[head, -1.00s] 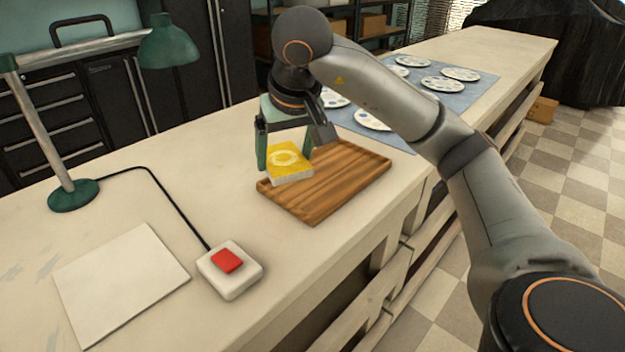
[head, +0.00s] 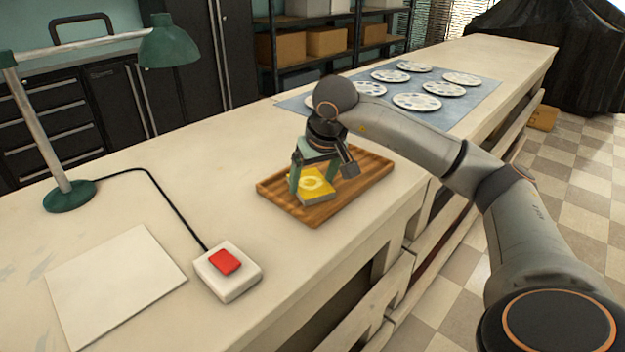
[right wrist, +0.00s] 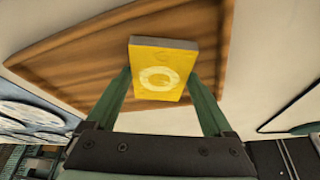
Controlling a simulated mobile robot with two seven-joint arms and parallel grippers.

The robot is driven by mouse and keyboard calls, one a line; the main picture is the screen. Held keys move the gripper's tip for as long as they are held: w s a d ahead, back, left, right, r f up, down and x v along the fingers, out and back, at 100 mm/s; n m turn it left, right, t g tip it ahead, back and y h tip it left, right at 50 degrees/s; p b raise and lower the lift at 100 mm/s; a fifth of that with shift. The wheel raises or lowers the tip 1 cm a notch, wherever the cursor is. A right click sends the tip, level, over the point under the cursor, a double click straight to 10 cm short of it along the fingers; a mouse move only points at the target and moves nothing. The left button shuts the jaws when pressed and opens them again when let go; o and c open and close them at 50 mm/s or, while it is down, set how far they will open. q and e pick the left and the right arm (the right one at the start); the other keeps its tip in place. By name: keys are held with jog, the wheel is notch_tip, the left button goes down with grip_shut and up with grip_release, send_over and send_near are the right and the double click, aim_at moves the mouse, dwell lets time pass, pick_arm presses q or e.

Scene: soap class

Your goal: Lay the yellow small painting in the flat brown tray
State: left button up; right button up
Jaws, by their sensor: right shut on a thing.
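The small yellow painting (head: 312,184) has a pale ring on its face and light edges. My right gripper (head: 315,178) is shut on it, one finger on each side. In the head view it is over the left half of the flat brown tray (head: 352,184), low and close to the tray floor; I cannot tell if it touches. In the right wrist view the painting (right wrist: 162,68) sits between the green fingers (right wrist: 158,85), with the tray's wood (right wrist: 70,65) behind it. My left gripper is not in view.
A white box with a red button (head: 226,262) and a white sheet (head: 112,285) lie on the bench at the left front. A green lamp (head: 70,195) stands at the left. A blue mat (head: 440,108) with several paint palettes lies behind the tray.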

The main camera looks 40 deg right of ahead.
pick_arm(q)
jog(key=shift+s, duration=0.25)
pick_arm(e)
jog(key=shift+r, duration=0.1)
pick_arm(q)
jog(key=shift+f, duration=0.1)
pick_arm(e)
jog(key=shift+f, duration=0.2)
jog(key=o, duration=1.1)
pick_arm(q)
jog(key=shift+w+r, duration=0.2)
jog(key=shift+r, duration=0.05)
pick_arm(e)
jog(key=shift+s+r, duration=0.1)
jog(key=shift+r, duration=0.5)
pick_arm(q)
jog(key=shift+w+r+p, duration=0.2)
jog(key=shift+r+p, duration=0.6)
jog(key=shift+p, duration=0.2)
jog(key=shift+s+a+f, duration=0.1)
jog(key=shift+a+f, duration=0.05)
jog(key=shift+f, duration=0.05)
pick_arm(e)
jog(key=v, duration=1.1)
jog(key=shift+s+a, duration=0.1)
jog(key=shift+s, duration=0.05)
